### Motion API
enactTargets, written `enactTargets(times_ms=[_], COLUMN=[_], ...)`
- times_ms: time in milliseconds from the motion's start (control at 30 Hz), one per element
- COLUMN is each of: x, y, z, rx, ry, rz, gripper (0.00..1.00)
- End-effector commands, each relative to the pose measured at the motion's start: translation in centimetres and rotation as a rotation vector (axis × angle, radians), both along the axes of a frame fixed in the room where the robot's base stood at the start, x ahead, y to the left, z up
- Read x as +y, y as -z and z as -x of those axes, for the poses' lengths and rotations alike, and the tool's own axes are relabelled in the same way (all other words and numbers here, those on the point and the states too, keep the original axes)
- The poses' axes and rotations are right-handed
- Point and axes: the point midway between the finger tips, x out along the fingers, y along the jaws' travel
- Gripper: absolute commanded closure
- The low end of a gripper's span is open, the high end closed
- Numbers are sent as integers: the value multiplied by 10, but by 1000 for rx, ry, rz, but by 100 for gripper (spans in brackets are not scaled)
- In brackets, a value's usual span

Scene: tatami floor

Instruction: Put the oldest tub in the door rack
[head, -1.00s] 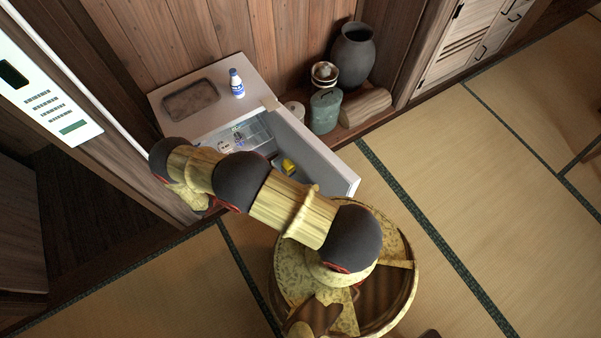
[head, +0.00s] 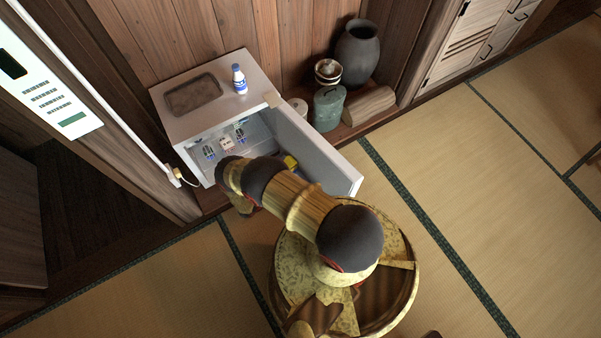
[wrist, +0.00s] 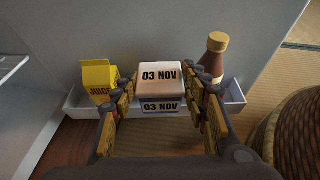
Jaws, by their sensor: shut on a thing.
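My gripper (wrist: 162,88) is shut on a pale tub (wrist: 160,73) marked "03 NOV" on its lid and side, one finger on each side. In the wrist view the tub is in line with the white door rack (wrist: 236,108), between a yellow juice carton (wrist: 99,77) on the left and a brown bottle (wrist: 213,58) on the right. I cannot tell whether its base touches the rack floor. In the head view my arm hides the tub. Other small containers (head: 226,144) stand inside the open fridge (head: 180,125); their dates are too small to read.
The fridge door (head: 325,160) stands open to the right. A blue-and-white bottle (head: 239,79) and a tray (head: 193,95) are on the fridge top. A green canister (head: 328,108) and dark vase (head: 357,53) stand beyond the door.

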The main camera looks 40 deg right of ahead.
Motion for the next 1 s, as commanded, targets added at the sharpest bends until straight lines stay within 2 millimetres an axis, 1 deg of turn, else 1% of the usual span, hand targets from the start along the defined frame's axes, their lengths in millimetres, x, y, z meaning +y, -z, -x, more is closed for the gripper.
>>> enactTargets(times_ms=[33, 100, 200, 333, 633, 800, 867, 1000], x=[-13, -28, -41, -55, -69, -71, -71, -71], y=[9, 16, 37, 53, 68, 95, 100, 100], z=[-1, -3, -6, -10, -14, -13, -13, -14], rx=[0, 1, 1, -1, 0, 1, 1, 1], ry=[6, 6, 4, 3, 0, -1, -1, -1], rz=[0, 1, 1, 1, 1, 1, 1, 1], gripper=[85, 85, 85, 85, 85, 85, 85, 85])
